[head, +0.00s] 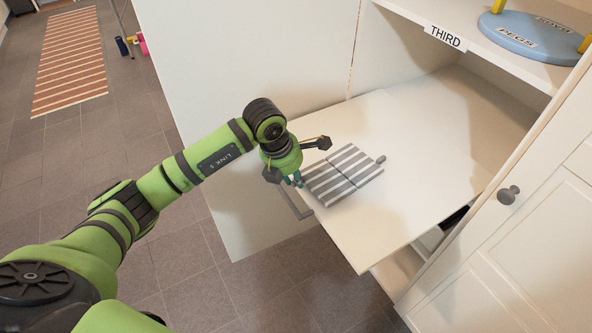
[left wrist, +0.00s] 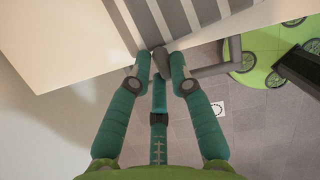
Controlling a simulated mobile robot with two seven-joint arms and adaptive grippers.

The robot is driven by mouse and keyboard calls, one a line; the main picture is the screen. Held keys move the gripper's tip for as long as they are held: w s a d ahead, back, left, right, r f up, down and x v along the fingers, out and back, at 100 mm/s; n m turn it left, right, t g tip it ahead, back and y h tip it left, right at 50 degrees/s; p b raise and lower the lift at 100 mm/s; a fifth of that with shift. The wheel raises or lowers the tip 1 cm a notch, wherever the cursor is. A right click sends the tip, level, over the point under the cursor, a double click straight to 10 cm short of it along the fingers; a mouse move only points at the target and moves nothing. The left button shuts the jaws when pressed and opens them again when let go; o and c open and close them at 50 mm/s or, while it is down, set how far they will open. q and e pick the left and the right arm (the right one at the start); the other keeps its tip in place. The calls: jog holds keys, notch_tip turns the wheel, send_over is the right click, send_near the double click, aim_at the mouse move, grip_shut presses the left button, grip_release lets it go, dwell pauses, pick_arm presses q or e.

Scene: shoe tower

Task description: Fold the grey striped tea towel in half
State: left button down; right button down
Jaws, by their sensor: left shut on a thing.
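The grey and white striped tea towel (head: 345,172) lies on the white board (head: 405,215) in front of the cabinet. A line crosses its stripes near the middle. A small grey tab (head: 381,158) shows by its far right edge. My left gripper (head: 297,182) is at the towel's near left edge, over the board's left rim. In the left wrist view its fingers (left wrist: 161,56) close on a dark grey piece at the edge of the towel (left wrist: 180,18). The fingertips hide part of that edge. My right gripper is in neither view.
A grey bar handle (head: 298,209) sticks out from the board's left edge, close below my left gripper. A white panel (head: 240,90) stands behind the arm. A shelf labelled THIRD (head: 446,38) holds a blue pegs board (head: 530,37). The board right of the towel is bare.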

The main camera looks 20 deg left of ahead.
pick_arm(q)
jog(key=shift+s+f+t, duration=0.1)
jog(key=shift+f+t, duration=0.2)
jog(key=shift+f, duration=0.15)
jog(key=c, duration=1.4)
grip_release()
jog(key=shift+o, duration=0.2)
jog(key=shift+r, duration=0.1)
jog(key=v, duration=1.1)
jog(key=shift+s+a+r, duration=0.15)
jog(key=shift+a+r, duration=0.1)
jog(key=shift+r, duration=0.1)
